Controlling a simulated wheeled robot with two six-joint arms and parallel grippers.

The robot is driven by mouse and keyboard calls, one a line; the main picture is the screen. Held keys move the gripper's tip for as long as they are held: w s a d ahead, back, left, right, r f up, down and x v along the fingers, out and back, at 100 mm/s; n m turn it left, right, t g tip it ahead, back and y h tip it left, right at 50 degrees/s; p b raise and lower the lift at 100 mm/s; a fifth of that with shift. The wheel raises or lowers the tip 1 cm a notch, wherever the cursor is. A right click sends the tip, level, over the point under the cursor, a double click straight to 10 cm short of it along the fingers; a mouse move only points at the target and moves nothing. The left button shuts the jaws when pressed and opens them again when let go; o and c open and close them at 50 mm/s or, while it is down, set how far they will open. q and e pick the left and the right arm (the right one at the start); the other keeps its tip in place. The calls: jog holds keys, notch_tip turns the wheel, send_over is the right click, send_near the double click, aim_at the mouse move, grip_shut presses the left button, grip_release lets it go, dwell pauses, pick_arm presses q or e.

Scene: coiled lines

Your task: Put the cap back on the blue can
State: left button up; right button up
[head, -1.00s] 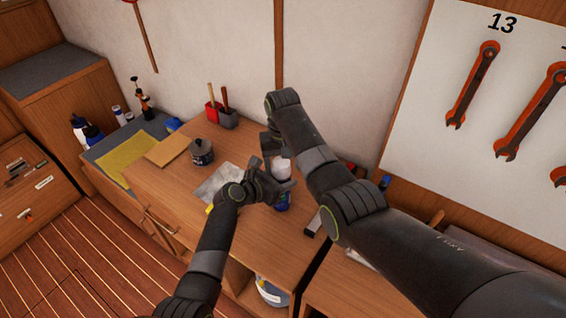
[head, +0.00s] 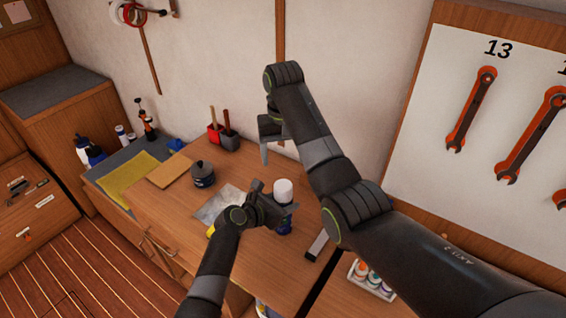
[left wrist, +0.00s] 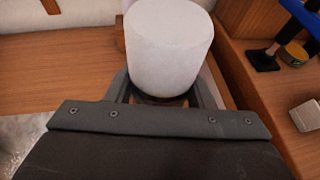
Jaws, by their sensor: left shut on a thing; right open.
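The blue can (head: 285,226) stands upright at the right part of the wooden workbench, partly hidden by my left gripper. A white cap (head: 283,190) sits on top of it; it also fills the upper middle of the left wrist view (left wrist: 169,48). I cannot tell whether the cap is fully seated. My left gripper (head: 279,208) is shut around the can, just below the cap. My right gripper (head: 274,146) is open and empty, above and behind the can, apart from the cap.
A dark pot (head: 203,174) and a grey sheet (head: 220,205) lie left of the can. Red and grey holders (head: 228,140) stand at the back. A grey bar (head: 318,245) lies to the right, and a tray of small bottles (head: 371,280) at the lower right.

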pick_arm(q)
jog(key=o, duration=1.4)
jog(key=shift+o, duration=0.2)
jog(key=shift+a, duration=0.15)
jog(key=v, duration=1.7)
jog(key=shift+b, duration=0.45)
jog(key=shift+s, duration=0.1)
jog(key=shift+a+f, duration=0.1)
